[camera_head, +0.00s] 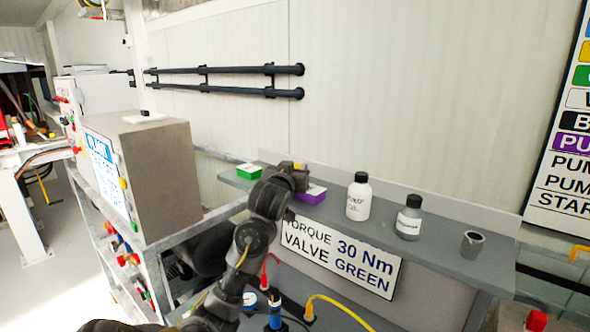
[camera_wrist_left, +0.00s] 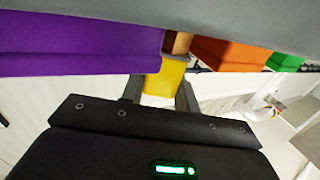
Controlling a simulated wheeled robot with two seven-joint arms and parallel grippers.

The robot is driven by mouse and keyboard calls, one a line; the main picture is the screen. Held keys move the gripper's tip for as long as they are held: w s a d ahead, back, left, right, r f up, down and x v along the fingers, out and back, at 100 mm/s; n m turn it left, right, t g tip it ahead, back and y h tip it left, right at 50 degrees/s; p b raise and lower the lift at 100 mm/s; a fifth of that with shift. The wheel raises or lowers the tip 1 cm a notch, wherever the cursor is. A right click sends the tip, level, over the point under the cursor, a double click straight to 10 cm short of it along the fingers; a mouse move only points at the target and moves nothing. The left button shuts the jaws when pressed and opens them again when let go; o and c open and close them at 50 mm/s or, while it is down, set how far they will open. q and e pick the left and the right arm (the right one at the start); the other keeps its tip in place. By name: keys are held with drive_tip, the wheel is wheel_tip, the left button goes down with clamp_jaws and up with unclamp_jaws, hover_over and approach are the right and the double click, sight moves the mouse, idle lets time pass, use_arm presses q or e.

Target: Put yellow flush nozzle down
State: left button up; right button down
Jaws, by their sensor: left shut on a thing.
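My left gripper (camera_head: 300,168) is over the grey shelf, just behind the purple block, and is shut on the yellow flush nozzle. In the left wrist view the yellow nozzle (camera_wrist_left: 166,78) sits between the two dark fingers (camera_wrist_left: 160,90), with a brownish part (camera_wrist_left: 178,43) beside it toward the shelf. Only a small yellow patch of the nozzle (camera_head: 298,165) shows in the head view. The nozzle is between a purple block (camera_wrist_left: 80,45) and an orange block (camera_wrist_left: 230,52). I cannot tell whether it touches the shelf. My right gripper is not in view.
The grey shelf (camera_head: 455,262) also bears a green block (camera_head: 249,171), the purple block (camera_head: 313,194), a white bottle (camera_head: 359,199), a grey bottle (camera_head: 409,221) and a small metal cup (camera_head: 472,244). My arm hides part of the shelf. A torque sign (camera_head: 340,255) hangs on its front.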

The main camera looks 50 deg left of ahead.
use_arm(q)
drive_tip(key=shift+d+f, duration=0.1)
drive_tip(key=shift+f, duration=0.1)
drive_tip(key=o, duration=1.1)
drive_tip(key=shift+c, duration=0.2)
